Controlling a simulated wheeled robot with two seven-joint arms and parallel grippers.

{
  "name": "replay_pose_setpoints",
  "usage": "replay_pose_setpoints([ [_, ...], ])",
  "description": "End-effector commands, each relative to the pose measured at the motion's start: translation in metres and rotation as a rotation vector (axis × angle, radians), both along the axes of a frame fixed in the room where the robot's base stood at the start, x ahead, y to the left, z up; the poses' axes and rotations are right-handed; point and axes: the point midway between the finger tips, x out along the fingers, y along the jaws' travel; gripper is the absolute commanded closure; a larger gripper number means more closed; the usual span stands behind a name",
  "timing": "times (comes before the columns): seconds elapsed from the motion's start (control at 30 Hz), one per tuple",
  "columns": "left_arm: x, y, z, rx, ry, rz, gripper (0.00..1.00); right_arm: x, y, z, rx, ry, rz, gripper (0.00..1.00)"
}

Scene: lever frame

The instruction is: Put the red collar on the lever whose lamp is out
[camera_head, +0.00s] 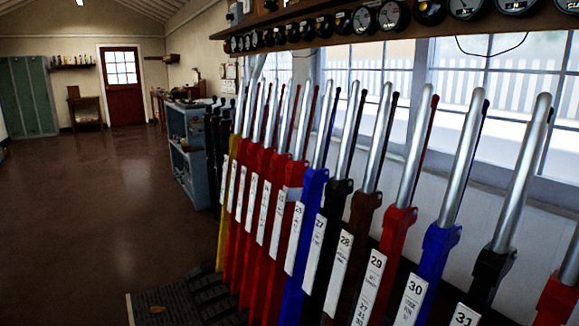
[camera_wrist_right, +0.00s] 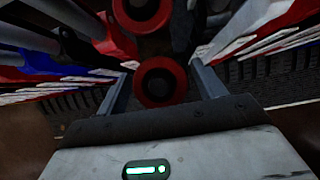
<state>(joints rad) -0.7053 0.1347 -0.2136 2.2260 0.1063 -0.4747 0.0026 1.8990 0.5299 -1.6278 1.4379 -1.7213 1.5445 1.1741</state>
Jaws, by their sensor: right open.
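A row of levers with silver handles and coloured bodies crosses the head view. Readable plates include lever 28 (camera_head: 343,261), lever 29 (camera_head: 369,287), lever 30 (camera_head: 412,300) and lever 31 (camera_head: 466,315). I cannot pick out any lever's lamp, lit or out. In the right wrist view, my right gripper (camera_wrist_right: 162,68) is open. A red ring with a dark centre (camera_wrist_right: 162,82) shows between its fingers; a second red ring (camera_wrist_right: 140,14) is above it in the picture. I cannot tell which is the collar, or whether the fingers touch one. My left gripper is out of view.
A shelf of round dials (camera_head: 394,15) hangs above the levers, before windows. The levers stand close together. A grey-blue cabinet (camera_head: 188,172) stands behind the row's far end. The brown floor (camera_head: 80,210) at left is clear. Lever bodies flank the right gripper.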

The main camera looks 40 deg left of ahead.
Motion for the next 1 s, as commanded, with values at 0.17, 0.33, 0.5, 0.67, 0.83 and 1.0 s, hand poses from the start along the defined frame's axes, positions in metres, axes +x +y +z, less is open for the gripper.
replay_pose_setpoints([
  [0.17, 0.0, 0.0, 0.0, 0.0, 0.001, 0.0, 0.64, 0.0, 0.0, 0.0, 0.0, 0.0, 0.0, 0.61],
  [0.33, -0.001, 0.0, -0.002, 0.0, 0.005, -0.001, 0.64, 0.0, 0.0, 0.0, 0.0, 0.001, 0.0, 0.69],
  [0.5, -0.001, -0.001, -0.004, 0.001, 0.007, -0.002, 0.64, 0.0, 0.0, 0.0, 0.0, 0.0, 0.0, 0.69],
  [0.67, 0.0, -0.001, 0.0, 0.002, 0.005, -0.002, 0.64, 0.0, 0.0, 0.006, 0.001, 0.0, 0.0, 0.69],
  [0.83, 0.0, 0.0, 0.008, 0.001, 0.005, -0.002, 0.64, 0.0, 0.0, 0.019, 0.001, -0.001, 0.0, 0.69],
  [1.0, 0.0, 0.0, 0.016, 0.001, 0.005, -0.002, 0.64, 0.0, 0.0, 0.033, 0.001, -0.001, 0.0, 0.69],
])
